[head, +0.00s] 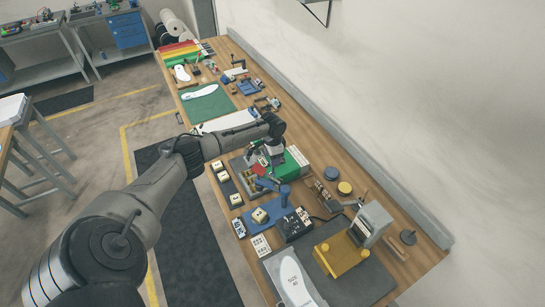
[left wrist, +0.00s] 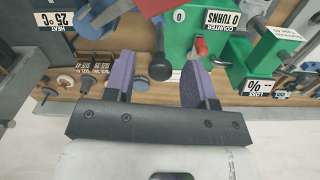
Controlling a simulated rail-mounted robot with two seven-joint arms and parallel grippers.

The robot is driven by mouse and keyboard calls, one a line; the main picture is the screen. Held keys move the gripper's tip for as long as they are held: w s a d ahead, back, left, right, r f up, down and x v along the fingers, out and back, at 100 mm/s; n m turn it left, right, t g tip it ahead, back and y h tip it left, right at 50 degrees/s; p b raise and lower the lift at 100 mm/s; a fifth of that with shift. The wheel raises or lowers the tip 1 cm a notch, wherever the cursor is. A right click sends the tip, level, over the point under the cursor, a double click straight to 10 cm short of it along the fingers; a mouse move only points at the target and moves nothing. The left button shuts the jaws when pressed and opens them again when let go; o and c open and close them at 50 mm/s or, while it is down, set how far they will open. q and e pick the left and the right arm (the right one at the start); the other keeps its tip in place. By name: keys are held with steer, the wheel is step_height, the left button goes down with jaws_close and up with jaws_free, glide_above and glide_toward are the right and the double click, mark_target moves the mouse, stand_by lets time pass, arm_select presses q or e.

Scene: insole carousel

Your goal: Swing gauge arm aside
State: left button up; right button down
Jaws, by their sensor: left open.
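My left gripper (head: 277,160) reaches over the middle of the bench in the head view. In the left wrist view its purple-padded fingers (left wrist: 158,82) are spread apart. A black round knob (left wrist: 160,67) on a blue-grey shaft shows between the fingers in that view, and I cannot tell whether either finger touches it. A blue arm on a post (head: 284,192), which looks like the gauge arm, stands just below the gripper in the head view. A green machine (left wrist: 230,30) with a counter reading 0 turns is beyond the fingers. My right gripper is not in view.
A red piece (left wrist: 202,47) juts from the green machine close to the right finger. A black control box (head: 294,224) and a yellow-and-grey press (head: 341,252) stand nearer on the bench. Green and white mats (head: 208,108) lie farther along. A wall (head: 420,130) borders the right side.

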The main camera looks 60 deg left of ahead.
arm_select(q)
step_height(320, 180, up, 14)
steer(key=b, duration=0.1)
steer(key=shift+f+b, duration=0.15)
steer(key=shift+b, duration=0.15)
stand_by(0.4)
stand_by(0.3)
